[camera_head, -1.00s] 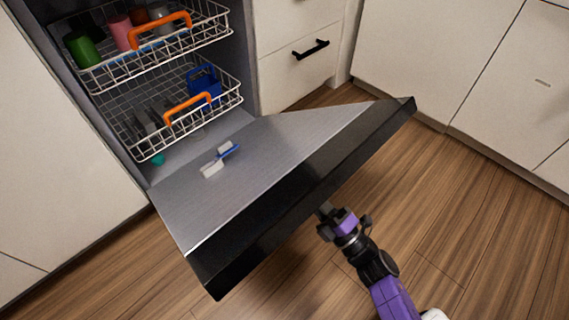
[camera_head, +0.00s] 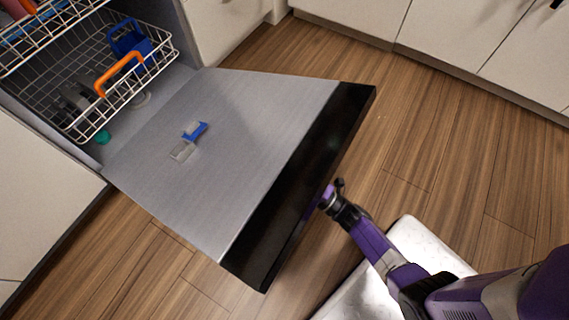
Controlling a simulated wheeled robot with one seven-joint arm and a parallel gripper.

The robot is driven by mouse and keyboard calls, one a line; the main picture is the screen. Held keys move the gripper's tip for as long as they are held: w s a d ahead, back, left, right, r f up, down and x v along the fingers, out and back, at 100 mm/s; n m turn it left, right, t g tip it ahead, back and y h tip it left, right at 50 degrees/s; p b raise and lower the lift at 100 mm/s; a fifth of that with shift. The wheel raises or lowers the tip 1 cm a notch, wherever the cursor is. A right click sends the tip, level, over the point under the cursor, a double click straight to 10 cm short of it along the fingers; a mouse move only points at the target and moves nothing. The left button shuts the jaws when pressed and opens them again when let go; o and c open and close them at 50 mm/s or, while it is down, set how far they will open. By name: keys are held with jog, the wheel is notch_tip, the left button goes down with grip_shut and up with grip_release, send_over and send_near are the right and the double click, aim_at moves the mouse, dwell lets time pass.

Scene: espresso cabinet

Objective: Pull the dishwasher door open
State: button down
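The dishwasher door (camera_head: 235,140) is folded far down, its grey inner face turned up and close to level. Its black outer edge (camera_head: 305,185) faces my arm. My gripper (camera_head: 325,196) is at the middle of that black edge, on the near right side. Its fingers are hidden behind the door edge, so I cannot tell whether they are open, shut or touching the door.
The lower rack (camera_head: 75,85) with an orange handle (camera_head: 119,73) and a blue item (camera_head: 130,42) sits inside the dishwasher. White cabinets (camera_head: 350,15) line the back. Wood floor (camera_head: 440,150) is clear at right. My white base is at the lower right.

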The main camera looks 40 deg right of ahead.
jog(key=shift+w+a+f, duration=0.15)
jog(key=shift+a+f, duration=0.05)
jog(key=shift+f, duration=0.1)
jog(key=c, duration=1.3)
grip_release()
jog(key=shift+o, duration=0.2)
jog(key=shift+d, duration=0.1)
